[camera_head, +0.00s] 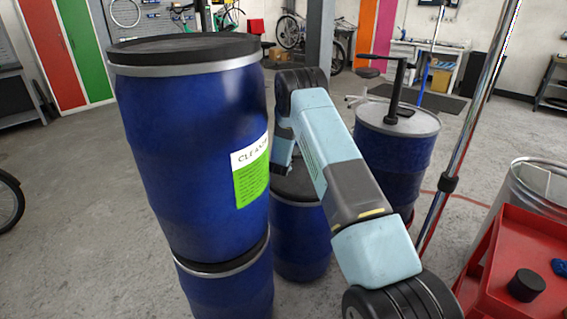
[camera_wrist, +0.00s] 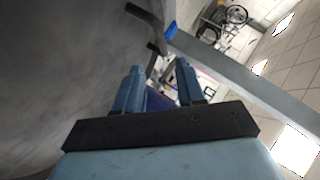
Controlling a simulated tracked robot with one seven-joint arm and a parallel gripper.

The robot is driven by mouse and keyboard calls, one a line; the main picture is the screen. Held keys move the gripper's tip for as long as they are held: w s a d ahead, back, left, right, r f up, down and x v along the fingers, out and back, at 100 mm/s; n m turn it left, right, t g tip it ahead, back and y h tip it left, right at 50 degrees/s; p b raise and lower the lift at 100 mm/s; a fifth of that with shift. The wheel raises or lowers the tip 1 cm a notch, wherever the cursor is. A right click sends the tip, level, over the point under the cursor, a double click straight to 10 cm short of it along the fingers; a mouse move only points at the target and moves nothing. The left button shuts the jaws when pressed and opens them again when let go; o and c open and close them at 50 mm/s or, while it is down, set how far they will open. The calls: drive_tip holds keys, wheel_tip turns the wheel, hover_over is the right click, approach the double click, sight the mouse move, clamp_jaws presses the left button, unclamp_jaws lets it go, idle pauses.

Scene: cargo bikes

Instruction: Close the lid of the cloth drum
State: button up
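No drum is marked as the cloth drum, so I cannot tell for sure which it is. An open-looking silver metal drum (camera_head: 533,172) stands at the right edge of the head view, partly hidden by a red cart. A tall blue drum (camera_head: 190,150) with a "CLEAN" label stands stacked on another at left, its black lid (camera_head: 185,48) on top. My gripper (camera_wrist: 160,72) shows two blue fingers apart, with nothing seen between them. In the head view it is mostly hidden behind my arm and the stacked drum. A large grey curved surface (camera_wrist: 60,70) fills the wrist view's left side.
A lower blue drum (camera_head: 300,235) stands behind my arm. Another blue drum (camera_head: 395,155) with a grey top and black pump stands to the right. A chrome pole (camera_head: 465,140) rises beside the red cart (camera_head: 515,250).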

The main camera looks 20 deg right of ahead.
drive_tip(key=shift+v, duration=0.85)
drive_tip(key=shift+r, duration=0.15)
drive_tip(key=s+r+n+y, duration=0.1)
drive_tip(key=s+r+n, duration=0.1)
drive_tip(key=r, duration=0.8)
drive_tip(key=s+r+n+y, duration=0.1)
drive_tip(key=s+r+n, duration=0.15)
drive_tip(key=r, duration=0.75)
drive_tip(key=s+a+r+n+g+y, duration=0.2)
drive_tip(key=s+a+r+n, duration=0.1)
drive_tip(key=s+r, duration=1.15)
drive_tip(key=s+a+r+n+g, duration=0.1)
drive_tip(key=s+r+n, duration=0.3)
drive_tip(key=s, duration=1.2)
drive_tip(key=s+a+r+n+g, duration=0.15)
drive_tip(key=s+r, duration=0.45)
drive_tip(key=s, duration=1)
drive_tip(key=s+f+n+g, duration=0.1)
drive_tip(key=s+f+n, duration=0.1)
drive_tip(key=s, duration=1)
drive_tip(key=shift+d+n, duration=0.3)
